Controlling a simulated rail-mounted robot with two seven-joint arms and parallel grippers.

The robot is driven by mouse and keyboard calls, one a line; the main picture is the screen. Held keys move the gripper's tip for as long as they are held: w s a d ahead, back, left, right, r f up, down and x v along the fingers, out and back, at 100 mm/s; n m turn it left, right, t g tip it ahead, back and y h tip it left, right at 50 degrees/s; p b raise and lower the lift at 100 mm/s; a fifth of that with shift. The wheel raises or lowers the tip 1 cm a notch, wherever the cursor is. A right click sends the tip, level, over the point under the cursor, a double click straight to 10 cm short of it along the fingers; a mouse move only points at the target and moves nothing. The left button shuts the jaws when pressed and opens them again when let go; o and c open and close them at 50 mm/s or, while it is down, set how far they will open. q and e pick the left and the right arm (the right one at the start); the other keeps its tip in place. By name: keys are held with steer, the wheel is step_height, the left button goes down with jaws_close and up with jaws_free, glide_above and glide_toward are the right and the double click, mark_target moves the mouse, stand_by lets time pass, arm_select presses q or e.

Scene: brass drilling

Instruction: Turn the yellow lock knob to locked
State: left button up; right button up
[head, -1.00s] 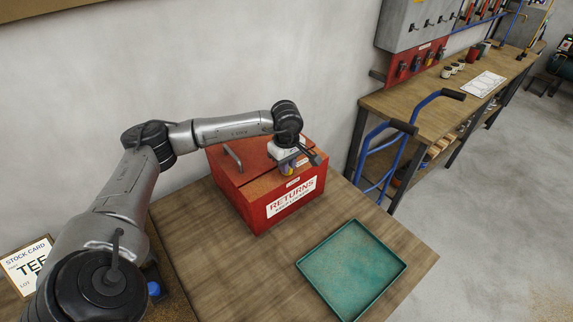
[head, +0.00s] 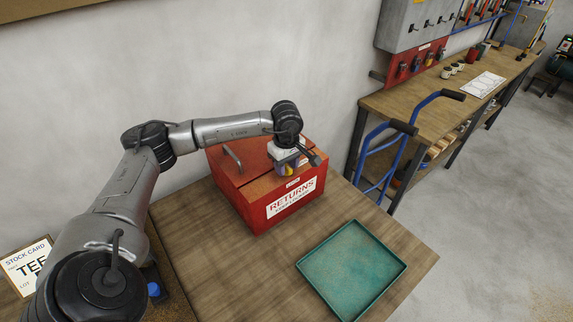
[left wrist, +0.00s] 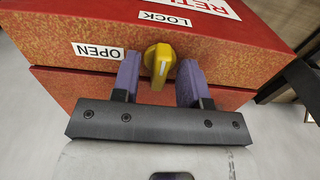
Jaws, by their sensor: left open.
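In the head view the gripper (head: 289,166) partly hides the knob. My right gripper is out of view.
A green tray (head: 311,269) lies on the wooden table (head: 225,270) in front of the box. A blue hand truck (head: 385,170) stands between this table and a workbench (head: 402,103) at the right. A stock card (head: 22,266) is at the lower left.

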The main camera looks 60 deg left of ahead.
mark_target(287, 166)
arm_select(q)
step_height(287, 166, up, 14)
steer(key=shift+p, duration=0.45)
steer(key=shift+s, duration=0.1)
stand_by(0.7)
